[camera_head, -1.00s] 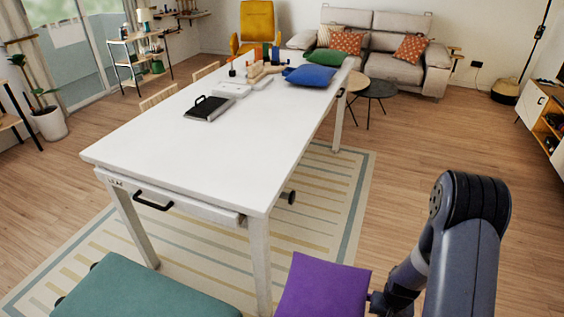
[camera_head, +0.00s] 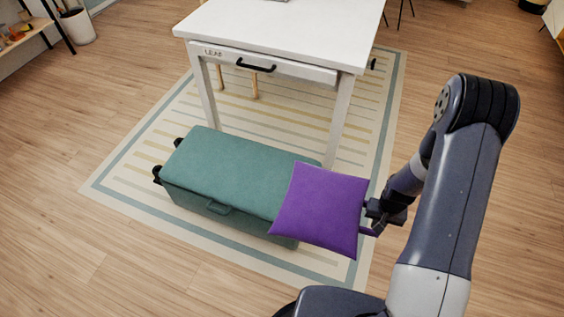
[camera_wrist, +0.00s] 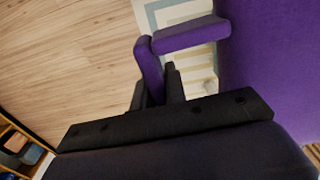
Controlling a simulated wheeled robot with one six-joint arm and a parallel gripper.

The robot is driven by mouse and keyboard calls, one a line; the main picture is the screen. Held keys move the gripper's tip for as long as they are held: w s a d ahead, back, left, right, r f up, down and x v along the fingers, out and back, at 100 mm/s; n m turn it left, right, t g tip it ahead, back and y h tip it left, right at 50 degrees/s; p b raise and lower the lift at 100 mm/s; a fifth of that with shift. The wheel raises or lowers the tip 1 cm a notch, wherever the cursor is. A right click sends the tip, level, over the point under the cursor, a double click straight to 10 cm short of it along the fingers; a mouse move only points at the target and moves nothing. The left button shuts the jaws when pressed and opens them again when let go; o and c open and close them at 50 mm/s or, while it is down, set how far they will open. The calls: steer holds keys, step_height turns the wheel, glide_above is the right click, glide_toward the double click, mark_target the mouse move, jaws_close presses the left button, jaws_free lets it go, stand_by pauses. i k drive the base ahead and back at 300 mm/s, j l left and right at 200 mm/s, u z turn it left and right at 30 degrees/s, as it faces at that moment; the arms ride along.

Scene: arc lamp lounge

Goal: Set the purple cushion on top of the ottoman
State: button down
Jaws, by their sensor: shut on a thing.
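The purple cushion (camera_head: 318,208) is square and tilted in the head view. My gripper (camera_head: 374,216) is at its right edge. In the wrist view the cushion (camera_wrist: 272,75) fills the right side, and my gripper (camera_wrist: 160,88) is shut on a purple strap-like part of it. The ottoman (camera_head: 225,170) is a long teal box with a front handle and dark casters at its left end. The cushion covers the ottoman's right end in the head view; I cannot tell whether they touch.
The white table (camera_head: 290,40) with a drawer stands just behind the ottoman, one leg close to the cushion. A striped rug (camera_head: 130,165) lies beneath. The wood floor (camera_head: 130,260) at front left is clear. A shelf (camera_wrist: 14,150) shows in the wrist view.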

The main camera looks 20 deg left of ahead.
mark_target(239, 166)
steer(key=j, duration=1.05)
steer(key=i+j, duration=0.15)
steer(key=j, duration=0.95)
steer(key=i+j, duration=0.35)
steer(key=j+z, duration=0.05)
